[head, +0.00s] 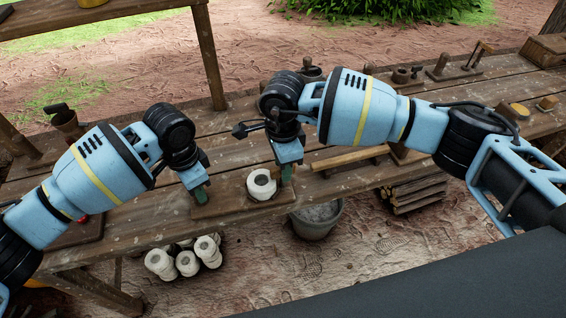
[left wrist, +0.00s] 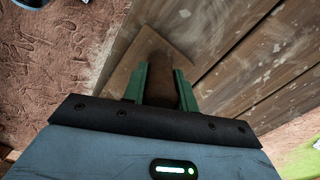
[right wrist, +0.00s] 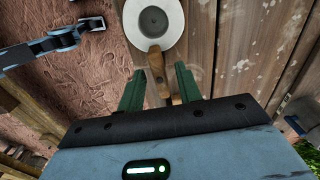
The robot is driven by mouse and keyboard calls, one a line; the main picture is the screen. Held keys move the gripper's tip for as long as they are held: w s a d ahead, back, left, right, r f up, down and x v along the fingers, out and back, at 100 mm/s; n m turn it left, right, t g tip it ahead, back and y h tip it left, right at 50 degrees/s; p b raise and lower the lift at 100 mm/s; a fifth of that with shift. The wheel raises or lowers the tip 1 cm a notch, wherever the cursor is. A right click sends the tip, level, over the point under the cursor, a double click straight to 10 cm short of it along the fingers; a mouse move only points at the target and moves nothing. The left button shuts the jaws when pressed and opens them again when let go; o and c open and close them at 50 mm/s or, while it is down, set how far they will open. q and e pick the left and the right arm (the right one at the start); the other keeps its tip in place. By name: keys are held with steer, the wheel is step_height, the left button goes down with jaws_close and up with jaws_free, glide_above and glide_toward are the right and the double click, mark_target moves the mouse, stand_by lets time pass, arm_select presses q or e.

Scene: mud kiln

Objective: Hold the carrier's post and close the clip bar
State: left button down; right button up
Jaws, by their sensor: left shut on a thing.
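The carrier's wooden board (head: 228,207) lies on the bench near its front edge. A white ring-shaped piece (head: 261,184) stands on it; it also shows in the right wrist view (right wrist: 170,14). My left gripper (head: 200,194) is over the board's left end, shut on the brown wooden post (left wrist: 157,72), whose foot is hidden. My right gripper (head: 287,172) is just right of the white piece. Its fingers (right wrist: 160,82) are apart, with a small wooden bar (right wrist: 156,61), seemingly the clip bar, between them. I see no clear contact there.
Several white ring pieces (head: 187,262) are stacked on the ground below the bench's front. A grey bucket (head: 316,217) and a firewood stack (head: 415,194) stand right of them. A wooden strip (head: 349,158) lies on the bench at right; tools stand along the back.

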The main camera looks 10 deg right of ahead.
steer(key=shift+r, duration=0.1)
step_height(320, 180, up, 12)
stand_by(0.6)
arm_select(q)
steer(key=c, duration=1)
jaws_free()
arm_select(e)
step_height(320, 180, up, 4)
steer(key=shift+f, duration=0.1)
arm_select(q)
step_height(320, 180, up, 12)
steer(key=shift+r, duration=0.1)
steer(key=shift+s, duration=0.1)
arm_select(e)
steer(key=shift+f, duration=0.1)
stand_by(0.3)
